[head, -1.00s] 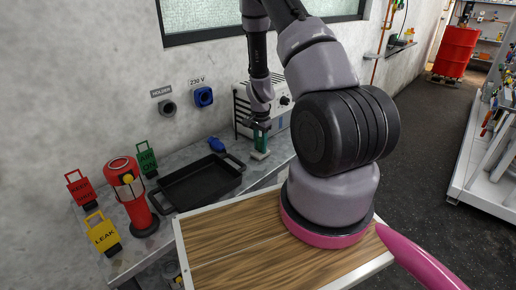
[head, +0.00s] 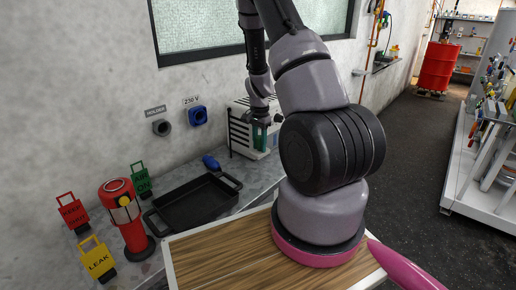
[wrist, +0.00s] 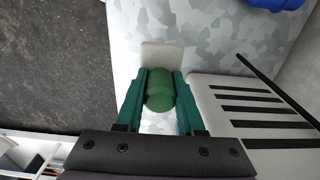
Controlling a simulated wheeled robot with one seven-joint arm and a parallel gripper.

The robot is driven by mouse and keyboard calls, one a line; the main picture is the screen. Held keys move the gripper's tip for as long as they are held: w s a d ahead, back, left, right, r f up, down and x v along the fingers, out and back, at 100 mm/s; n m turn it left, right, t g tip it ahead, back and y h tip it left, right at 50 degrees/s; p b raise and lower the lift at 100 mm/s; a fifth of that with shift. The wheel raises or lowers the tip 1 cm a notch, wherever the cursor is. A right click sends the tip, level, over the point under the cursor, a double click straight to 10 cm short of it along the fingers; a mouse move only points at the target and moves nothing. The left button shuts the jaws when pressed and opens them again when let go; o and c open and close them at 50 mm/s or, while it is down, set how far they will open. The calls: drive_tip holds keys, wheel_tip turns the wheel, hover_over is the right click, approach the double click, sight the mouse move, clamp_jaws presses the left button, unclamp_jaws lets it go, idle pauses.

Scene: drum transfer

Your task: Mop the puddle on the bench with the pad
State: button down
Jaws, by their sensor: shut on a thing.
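My gripper (head: 262,140) is shut on the green handle (wrist: 160,90) of the pad, with one green finger on each side of it. The pad's pale block (wrist: 161,56) shows beyond the handle in the wrist view, over the bench. In the head view, my gripper and the handle are in front of the white slotted box, above the grey mottled bench (head: 262,176). I cannot make out the puddle in either view.
The white slotted box (wrist: 225,95) is close beside my gripper. A blue plug (head: 210,162), a black tray (head: 190,203) and a red lamp-like cylinder (head: 126,215) stand along the bench. Red, green and yellow tags (head: 98,260) are at left. Dark floor (wrist: 55,70) lies beyond the bench edge.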

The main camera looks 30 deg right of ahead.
drive_tip(key=shift+r, duration=1)
drive_tip(key=s+a, duration=0.2)
drive_tip(key=s, duration=0.5)
drive_tip(key=shift+s+a, duration=0.2)
drive_tip(key=shift+s, duration=0.15)
drive_tip(key=shift+w, duration=0.1)
